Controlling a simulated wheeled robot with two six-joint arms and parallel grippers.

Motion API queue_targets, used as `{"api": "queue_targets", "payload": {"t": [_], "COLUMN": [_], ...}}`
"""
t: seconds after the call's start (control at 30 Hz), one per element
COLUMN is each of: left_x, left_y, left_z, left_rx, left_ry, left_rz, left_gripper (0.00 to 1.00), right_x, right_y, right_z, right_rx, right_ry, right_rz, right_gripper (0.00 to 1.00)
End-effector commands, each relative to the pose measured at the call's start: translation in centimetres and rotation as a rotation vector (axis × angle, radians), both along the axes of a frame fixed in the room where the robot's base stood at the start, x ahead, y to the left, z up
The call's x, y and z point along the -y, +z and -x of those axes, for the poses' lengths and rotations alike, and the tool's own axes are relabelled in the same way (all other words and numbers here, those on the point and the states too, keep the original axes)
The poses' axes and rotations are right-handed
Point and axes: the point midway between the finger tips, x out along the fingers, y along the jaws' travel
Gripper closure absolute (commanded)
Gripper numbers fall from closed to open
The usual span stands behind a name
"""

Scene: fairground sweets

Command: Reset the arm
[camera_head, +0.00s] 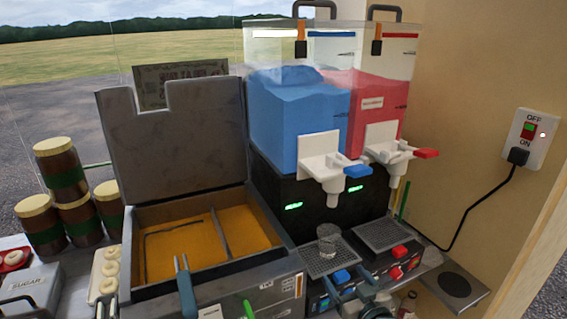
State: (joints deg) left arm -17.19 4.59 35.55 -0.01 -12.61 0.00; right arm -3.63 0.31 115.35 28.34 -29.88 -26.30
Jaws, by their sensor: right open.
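My right gripper (352,289) is at the bottom of the head view, in front of the slush machine's lower front. Its jaws are open, and I see nothing between them. A small clear cup (328,241) stands upright on the left drip tray (316,265), below the white spout with the blue lever. The gripper is below the cup in the picture and apart from it. My left gripper does not show.
The slush machine has a blue tank (296,118) and a red tank (378,100). The fryer (180,145) stands open at left with orange oil. Jars (62,172), a doughnut tray (104,272) and a sugar box (32,288) are farther left. A round plate (458,284) is at right.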

Motion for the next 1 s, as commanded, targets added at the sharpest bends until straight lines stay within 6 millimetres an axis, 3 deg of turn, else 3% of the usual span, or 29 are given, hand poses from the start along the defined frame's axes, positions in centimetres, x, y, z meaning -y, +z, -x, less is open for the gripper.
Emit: {"api": "queue_targets", "payload": {"t": [0.23, 0.3, 0.5, 0.87, 1.0], "left_x": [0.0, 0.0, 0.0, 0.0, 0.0], "left_y": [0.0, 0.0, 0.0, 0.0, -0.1], "left_z": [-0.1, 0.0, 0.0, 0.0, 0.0], "left_rx": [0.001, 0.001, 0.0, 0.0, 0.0], "left_ry": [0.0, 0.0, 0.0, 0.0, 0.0], "left_rz": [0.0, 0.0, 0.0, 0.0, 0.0], "left_gripper": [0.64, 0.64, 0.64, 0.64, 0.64], "right_x": [1.4, 2.2, 4.3, 7.5, 7.7], "right_y": [-8.4, -9.9, -11.8, -12.2, -15.1], "right_z": [12.0, 15.2, 22.3, 32.2, 31.2], "right_rx": [-0.477, -0.598, -0.84, -1.143, -1.157], "right_ry": [0.024, 0.004, -0.065, -0.216, -0.221], "right_rz": [0.125, 0.153, 0.203, 0.264, 0.262], "right_gripper": [0.21, 0.21, 0.21, 0.21, 0.21]}}
